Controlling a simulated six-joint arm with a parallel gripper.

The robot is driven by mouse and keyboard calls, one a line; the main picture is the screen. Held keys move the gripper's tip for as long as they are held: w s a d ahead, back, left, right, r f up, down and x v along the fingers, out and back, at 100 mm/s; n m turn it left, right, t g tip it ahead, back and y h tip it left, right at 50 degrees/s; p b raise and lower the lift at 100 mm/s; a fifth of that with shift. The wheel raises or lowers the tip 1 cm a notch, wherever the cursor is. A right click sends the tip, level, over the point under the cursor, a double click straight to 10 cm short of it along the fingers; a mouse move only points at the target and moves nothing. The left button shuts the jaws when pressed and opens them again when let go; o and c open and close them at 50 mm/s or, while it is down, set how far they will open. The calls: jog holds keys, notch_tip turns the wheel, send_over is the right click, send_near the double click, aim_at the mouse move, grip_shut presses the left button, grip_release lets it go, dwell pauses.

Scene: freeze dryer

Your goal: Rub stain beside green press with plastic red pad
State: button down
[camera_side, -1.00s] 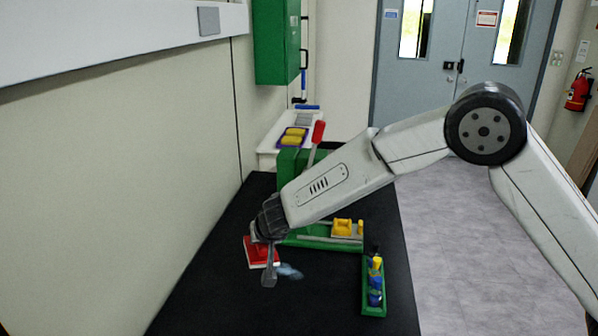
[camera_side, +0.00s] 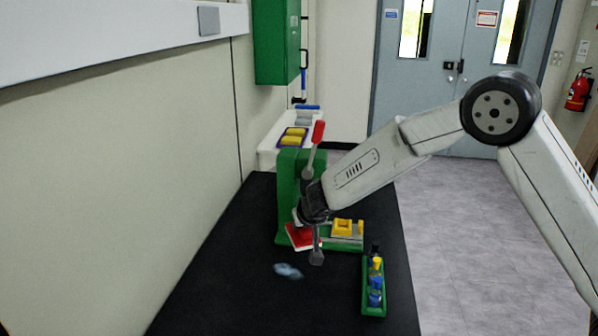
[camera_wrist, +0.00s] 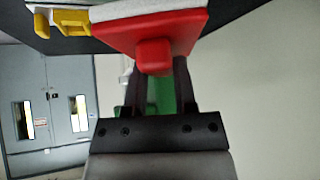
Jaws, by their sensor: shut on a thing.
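My gripper (camera_side: 312,240) is shut on the red pad (camera_side: 298,236) and holds it in front of the base of the green press (camera_side: 289,190). In the wrist view, the red pad (camera_wrist: 150,38) fills the top middle, its knob between the two fingers of my gripper (camera_wrist: 156,75). The stain (camera_side: 288,271) is a pale blue smear on the black table, below and left of the pad in the side view, and apart from it. The green press has a red-handled lever. My gripper hides part of the press, and I cannot tell the pad's height.
A yellow block (camera_side: 343,227) sits on the press base at right. A green tray (camera_side: 374,309) with small bottles stands at the table's front right. A white side table (camera_side: 268,150) with yellow sponges is behind. The black table (camera_side: 225,290) is clear at front left.

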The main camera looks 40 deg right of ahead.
aim_at(303, 237)
jog(key=shift+f, duration=0.1)
jog(key=shift+f, duration=2.4)
jog(key=shift+w+n+y, duration=0.3)
jog(key=shift+n+y, duration=0.5)
jog(key=shift+n, duration=0.4)
jog(key=shift+r+n+y, duration=0.15)
jog(key=shift+n+y, duration=0.55)
jog(key=shift+n, duration=0.3)
jog(key=shift+r+n+y, duration=0.1)
jog(key=shift+n+y, duration=0.6)
jog(key=shift+n, duration=0.4)
jog(key=shift+s+r+n+y, duration=0.15)
jog(key=shift+n+y, duration=0.25)
jog(key=shift+n, duration=0.25)
jog(key=shift+s+r+n+y, duration=0.15)
jog(key=shift+n+y, duration=0.25)
jog(key=shift+n, duration=0.25)
jog(key=shift+g, duration=0.3)
jog(key=shift+f, duration=0.1)
